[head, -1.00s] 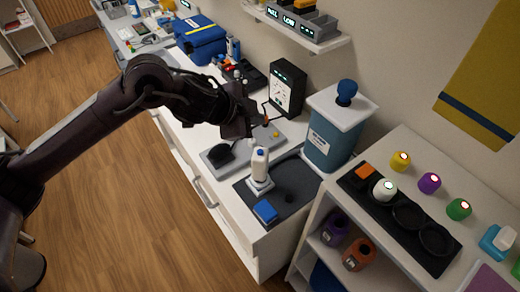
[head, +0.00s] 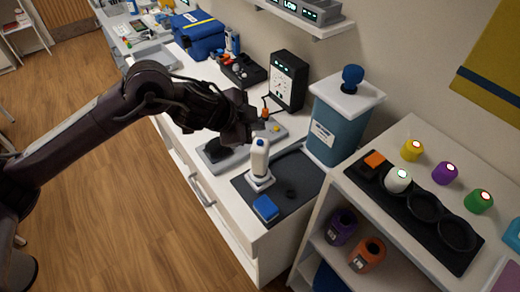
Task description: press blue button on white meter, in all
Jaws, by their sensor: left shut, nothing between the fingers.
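A slim white upright device (head: 260,158) with a small blue top stands on a white square foot on a dark tray (head: 296,172) near the counter's front right. I cannot make out whether the blue top is a button. A black box with a white dial face (head: 283,80) stands farther back against the wall. My left gripper (head: 257,119) is shut and empty, behind and above the white device and apart from it. It hides part of a grey unit (head: 222,150) with a black pad. My right gripper is not in view.
A blue block (head: 265,207) lies at the tray's front. A teal container (head: 336,135) with a white lid and blue knob stands to the right. A shelf unit (head: 412,128) with several coloured knobs stands nearer right. A blue bag (head: 197,36) is at the back left.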

